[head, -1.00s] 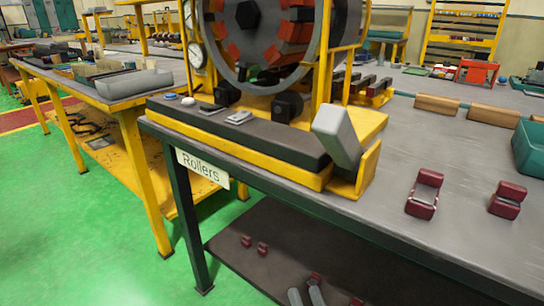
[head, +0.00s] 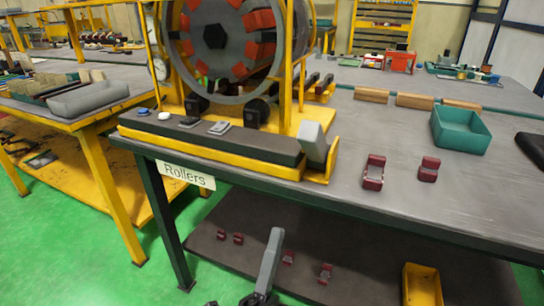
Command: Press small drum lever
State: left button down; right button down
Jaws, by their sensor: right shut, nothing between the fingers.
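The drum machine (head: 236,100) stands on the table, with a large dark ring holding red-orange blocks in a yellow frame. A light grey, block-like lever (head: 314,142) stands tilted in a yellow bracket at the right end of its base. Two small flat grey levers, one on the left (head: 189,122) and one on the right (head: 219,128), lie on the dark top of the base. I cannot tell which is the small drum lever. My right gripper (head: 275,236) is shut and empty, its grey fingers pointing up in front of the table, apart from every lever. My left gripper is not in view.
A blue button (head: 143,112) and a white button (head: 164,116) sit left of the flat levers. Maroon brackets (head: 374,172), a teal bin (head: 461,131) and wooden rollers (head: 414,101) are on the table (head: 340,205). A lower shelf holds a yellow bin (head: 422,286).

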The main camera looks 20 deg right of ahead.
aim_at(304, 143)
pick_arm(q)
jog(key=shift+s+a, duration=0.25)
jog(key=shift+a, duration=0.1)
pick_arm(e)
jog(key=shift+s+m+g+h, duration=0.15)
jog(key=shift+m+g+h, duration=0.35)
jog(key=shift+r, duration=0.1)
jog(key=x, duration=1.2)
jog(key=shift+d+r, duration=0.15)
jog(key=shift+r, duration=0.05)
jog(key=shift+w+d+r, duration=0.3)
jog(key=shift+w+r, duration=0.1)
jog(key=shift+w, duration=0.05)
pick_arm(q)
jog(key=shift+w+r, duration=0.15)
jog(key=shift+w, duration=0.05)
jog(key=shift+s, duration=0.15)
